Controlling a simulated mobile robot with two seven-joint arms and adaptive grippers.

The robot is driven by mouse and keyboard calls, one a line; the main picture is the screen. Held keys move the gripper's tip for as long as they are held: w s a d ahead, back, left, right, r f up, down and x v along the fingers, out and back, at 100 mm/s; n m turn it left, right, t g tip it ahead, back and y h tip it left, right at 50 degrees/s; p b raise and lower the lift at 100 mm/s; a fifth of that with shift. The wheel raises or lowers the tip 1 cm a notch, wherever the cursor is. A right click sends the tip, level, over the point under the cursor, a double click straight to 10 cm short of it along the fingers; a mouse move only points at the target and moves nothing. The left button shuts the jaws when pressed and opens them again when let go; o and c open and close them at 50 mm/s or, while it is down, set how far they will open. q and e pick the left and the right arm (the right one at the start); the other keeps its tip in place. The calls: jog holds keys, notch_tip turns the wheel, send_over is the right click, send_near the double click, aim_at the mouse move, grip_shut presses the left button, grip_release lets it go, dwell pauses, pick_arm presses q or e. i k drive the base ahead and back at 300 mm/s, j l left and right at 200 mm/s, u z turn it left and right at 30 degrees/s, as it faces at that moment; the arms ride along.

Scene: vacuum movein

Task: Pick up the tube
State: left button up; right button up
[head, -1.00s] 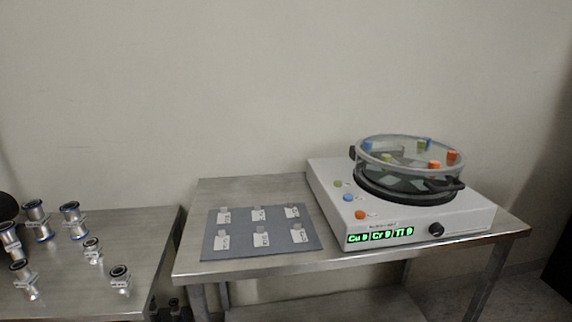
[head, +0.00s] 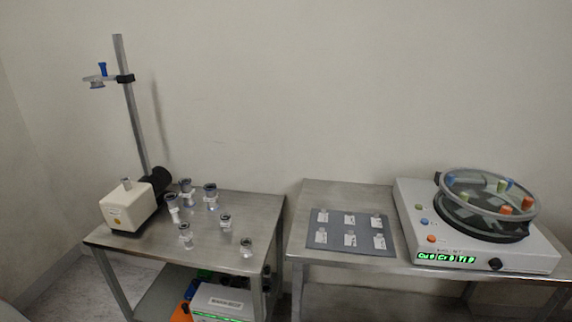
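It is unclear which object is the tube. Several silvery cylindrical fittings with dark or blue rims and white labels stand on the left metal table (head: 140,252); one is the fitting at the front right (head: 246,247) and another the blue-rimmed fitting at the back (head: 210,196). On the right metal table (head: 320,188), small labelled pieces (head: 350,238) lie on a grey mat (head: 322,247). Neither of my grippers is in view.
A stand with a tall pole (head: 130,115) and a white box (head: 128,205) are at the left table's back left. A white device (head: 480,262) with a round clear-walled chamber (head: 487,205) sits on the right table. A gap separates the tables.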

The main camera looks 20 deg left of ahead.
aim_at(186, 235)
jog(key=u, duration=1.45)
